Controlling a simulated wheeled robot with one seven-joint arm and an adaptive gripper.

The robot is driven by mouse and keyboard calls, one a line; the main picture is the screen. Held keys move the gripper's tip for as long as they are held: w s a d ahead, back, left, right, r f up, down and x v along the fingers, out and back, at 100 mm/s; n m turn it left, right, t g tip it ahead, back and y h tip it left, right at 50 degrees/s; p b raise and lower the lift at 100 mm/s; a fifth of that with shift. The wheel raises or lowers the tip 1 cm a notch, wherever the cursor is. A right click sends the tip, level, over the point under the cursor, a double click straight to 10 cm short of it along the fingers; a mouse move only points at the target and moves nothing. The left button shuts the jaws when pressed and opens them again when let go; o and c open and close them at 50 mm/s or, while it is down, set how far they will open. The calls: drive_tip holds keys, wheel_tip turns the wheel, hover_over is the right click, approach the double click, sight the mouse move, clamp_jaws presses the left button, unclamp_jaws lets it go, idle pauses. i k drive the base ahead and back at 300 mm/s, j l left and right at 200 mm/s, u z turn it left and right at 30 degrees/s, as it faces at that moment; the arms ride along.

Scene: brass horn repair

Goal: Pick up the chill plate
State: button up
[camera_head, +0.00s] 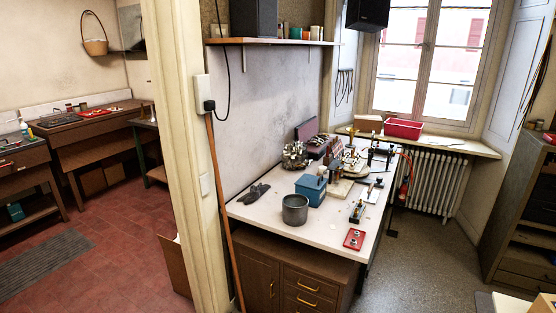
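I cannot tell for sure which item is the chill plate; nothing in view is plainly recognisable as it at this size. Several small items crowd the white-topped workbench (262,226), among them a pale flat board (340,189) near its middle and a small dark block-like item (357,211) near its right edge. A small red tray (354,239) with little parts lies at the front right corner. My gripper is not in view.
On the workbench stand a grey metal pot (295,210), a blue box (311,189) and dark gloves (254,193). A wooden pole (224,210) leans by the wall end at left. Speckled floor (415,255) is open to the right. A dark shelf unit (530,205) stands far right.

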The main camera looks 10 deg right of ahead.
sight(370, 191)
drive_tip(key=i+l+z, duration=0.1)
drive_tip(key=i+z, duration=0.4)
drive_tip(key=i, duration=0.15)
drive_tip(key=i+j+z, duration=0.15)
drive_tip(key=i+z, duration=0.35)
drive_tip(key=i, duration=0.15)
drive_tip(key=i+l+u, duration=0.5)
drive_tip(key=i, duration=0.2)
drive_tip(key=i+l+u, duration=0.4)
drive_tip(key=u, duration=0.15)
drive_tip(key=i+l+u, duration=0.15)
drive_tip(key=l+u, duration=0.15)
drive_tip(key=l, duration=0.15)
drive_tip(key=i+l+u, duration=0.1)
drive_tip(key=l+u, duration=0.15)
drive_tip(key=i+l+u, duration=0.1)
drive_tip(key=l+u, duration=0.2)
drive_tip(key=l, duration=0.15)
drive_tip(key=l+u, duration=0.25)
drive_tip(key=l, duration=0.15)
